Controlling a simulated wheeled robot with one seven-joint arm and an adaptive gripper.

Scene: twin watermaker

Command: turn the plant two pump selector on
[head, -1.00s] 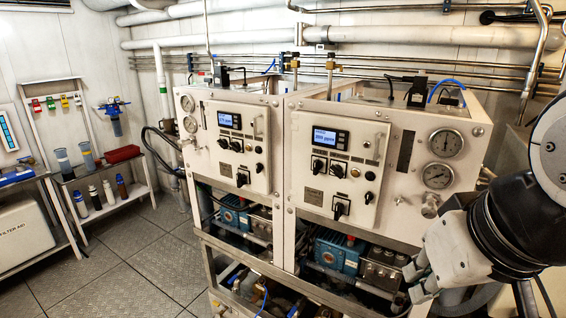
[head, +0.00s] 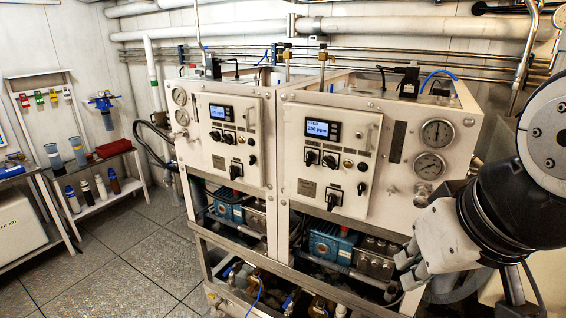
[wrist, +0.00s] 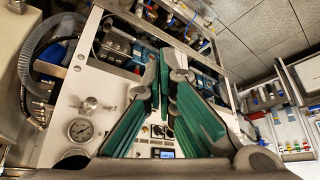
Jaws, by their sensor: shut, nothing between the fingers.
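Two white watermaker cabinets stand side by side, each with a control panel. The right panel (head: 331,175) has a lit display (head: 322,128), two black rotary knobs below it, and a larger black selector (head: 334,197) lower down. The left panel (head: 228,148) has the same layout, with a lower selector (head: 236,171). I cannot read which panel is plant two or what the selectors are set to. My gripper (head: 404,270) is shut and empty, in front of the right cabinet, low and right of its panel, apart from the knobs. The wrist view shows its green-padded fingers (wrist: 162,75) partly covering the panel.
Two round gauges (head: 438,132) and a valve knob (head: 422,194) sit on the right cabinet beside my arm. Blue pumps (head: 331,243) sit in the open frame below. A bottle shelf (head: 105,195) stands at the left wall. The floor between is clear.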

